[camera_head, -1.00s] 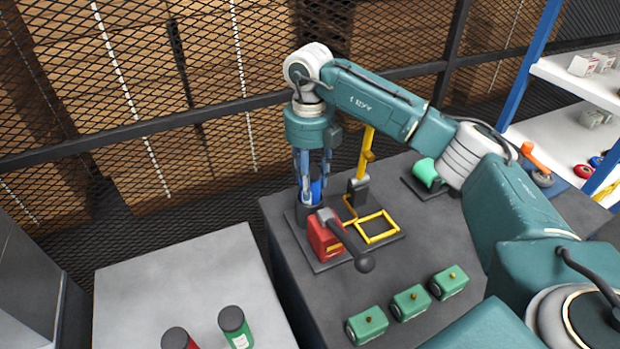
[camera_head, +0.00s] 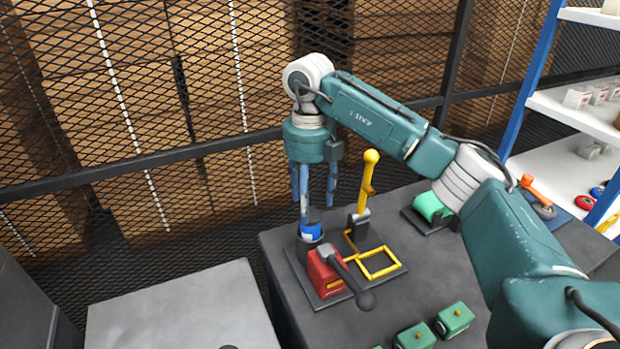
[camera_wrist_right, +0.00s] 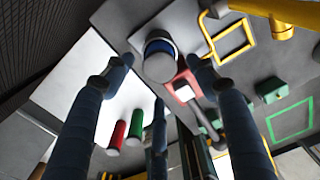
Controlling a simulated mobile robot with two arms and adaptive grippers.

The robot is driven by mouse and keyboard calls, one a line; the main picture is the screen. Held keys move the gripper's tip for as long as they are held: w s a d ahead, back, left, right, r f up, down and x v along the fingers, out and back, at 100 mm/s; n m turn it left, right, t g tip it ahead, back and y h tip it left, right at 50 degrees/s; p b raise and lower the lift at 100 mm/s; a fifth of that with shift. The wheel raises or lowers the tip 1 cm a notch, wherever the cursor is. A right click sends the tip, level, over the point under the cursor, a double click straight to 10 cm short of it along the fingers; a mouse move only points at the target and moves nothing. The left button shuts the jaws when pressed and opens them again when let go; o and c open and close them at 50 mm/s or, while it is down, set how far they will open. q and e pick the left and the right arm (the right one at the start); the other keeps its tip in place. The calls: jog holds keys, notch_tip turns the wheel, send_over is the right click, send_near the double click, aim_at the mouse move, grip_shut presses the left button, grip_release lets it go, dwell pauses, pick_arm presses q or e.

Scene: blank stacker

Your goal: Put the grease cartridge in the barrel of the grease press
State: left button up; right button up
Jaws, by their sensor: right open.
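The blue grease cartridge (camera_head: 311,229) stands upright in the dark barrel (camera_head: 308,246) of the grease press, with its upper part showing above the rim. In the right wrist view the cartridge (camera_wrist_right: 159,46) shows its grey end and a blue band between the fingers. The press has a red block (camera_head: 325,274) with a dark lever beside the barrel. My right gripper (camera_head: 315,200) points down above the cartridge, its fingers spread and apart from it. How deep the cartridge sits is hidden. My left gripper is out of view.
A yellow lever (camera_head: 368,185) rises close to the right of the gripper, and a yellow frame (camera_head: 380,262) lies on the base plate. Green blocks (camera_head: 454,319) sit in front. Red (camera_wrist_right: 118,137) and green (camera_wrist_right: 135,126) cylinders stand on the pale table (camera_head: 180,305). A mesh fence is behind.

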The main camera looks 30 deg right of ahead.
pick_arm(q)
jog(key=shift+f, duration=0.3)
pick_arm(e)
notch_tip(320, 180, up, 8)
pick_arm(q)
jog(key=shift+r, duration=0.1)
pick_arm(e)
jog(key=shift+r, duration=0.1)
